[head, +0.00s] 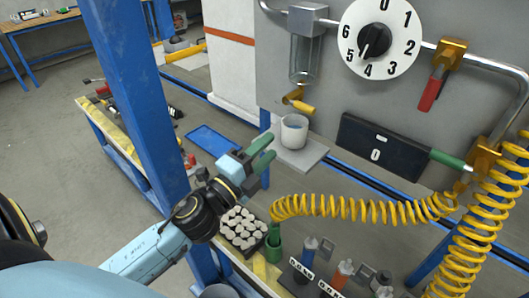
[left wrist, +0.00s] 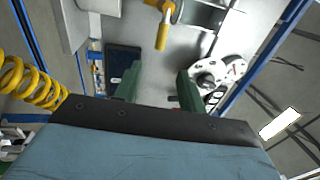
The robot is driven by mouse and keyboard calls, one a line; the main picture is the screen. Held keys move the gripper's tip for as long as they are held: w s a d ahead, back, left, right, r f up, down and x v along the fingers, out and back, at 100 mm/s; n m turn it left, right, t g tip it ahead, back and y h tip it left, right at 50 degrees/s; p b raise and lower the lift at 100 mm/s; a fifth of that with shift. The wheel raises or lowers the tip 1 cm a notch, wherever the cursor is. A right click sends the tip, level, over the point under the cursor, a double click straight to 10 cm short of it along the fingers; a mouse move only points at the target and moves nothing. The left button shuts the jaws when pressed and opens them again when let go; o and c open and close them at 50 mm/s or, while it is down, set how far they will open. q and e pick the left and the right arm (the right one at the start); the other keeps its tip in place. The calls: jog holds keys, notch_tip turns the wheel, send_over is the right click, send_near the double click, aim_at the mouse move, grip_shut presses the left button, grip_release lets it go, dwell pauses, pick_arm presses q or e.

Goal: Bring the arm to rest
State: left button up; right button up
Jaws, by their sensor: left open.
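My left arm comes in from the lower left in the head view. Its gripper (head: 267,152) is held up in the air, over the workbench area and in front of the grey panel. The two green fingers are apart and nothing is between them. In the left wrist view the gripper (left wrist: 158,85) also shows open and empty, with the panel side of the station behind it. My right gripper is not in view.
A grey panel (head: 300,90) carries a numbered dial (head: 381,38) and a red-handled valve (head: 433,88). A white cup (head: 294,131) stands near the gripper. A yellow coiled hose (head: 365,209) hangs at right. A blue post (head: 135,95) rises at left. Bottles (head: 344,272) stand below.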

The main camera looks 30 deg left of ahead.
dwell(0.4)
pick_arm(q)
jog(key=a+f+n+g+y, duration=0.2)
jog(key=f+n+g, duration=0.1)
jog(key=f, duration=0.8)
jog(key=a+f+n+g+y, duration=0.1)
jog(key=a+f+n+g, duration=0.15)
jog(key=f, duration=0.95)
jog(key=s+f+n+g, duration=0.2)
jog(key=s+f, duration=0.2)
jog(key=f, duration=0.5)
jog(key=s+f+n+g, duration=0.3)
jog(key=s+f, duration=0.2)
jog(key=f, duration=0.3)
jog(key=s+d+f+n+g, duration=0.1)
jog(key=s+f+n+g, duration=0.1)
jog(key=s+f, duration=0.4)
jog(key=s+d+f+n+g, duration=0.2)
jog(key=s+f, duration=0.4)
jog(key=s, duration=0.8)
jog(key=s+d+f+n+g, duration=0.2)
jog(key=s+f+n+g, duration=0.1)
jog(key=s+f, duration=0.4)
jog(key=s+g, duration=0.1)
jog(key=s, duration=0.2)
jog(key=shift+s, duration=0.2)
jog(key=shift+d+g, duration=0.1)
jog(key=shift+g, duration=0.15)
jog(key=shift+c, duration=0.4)
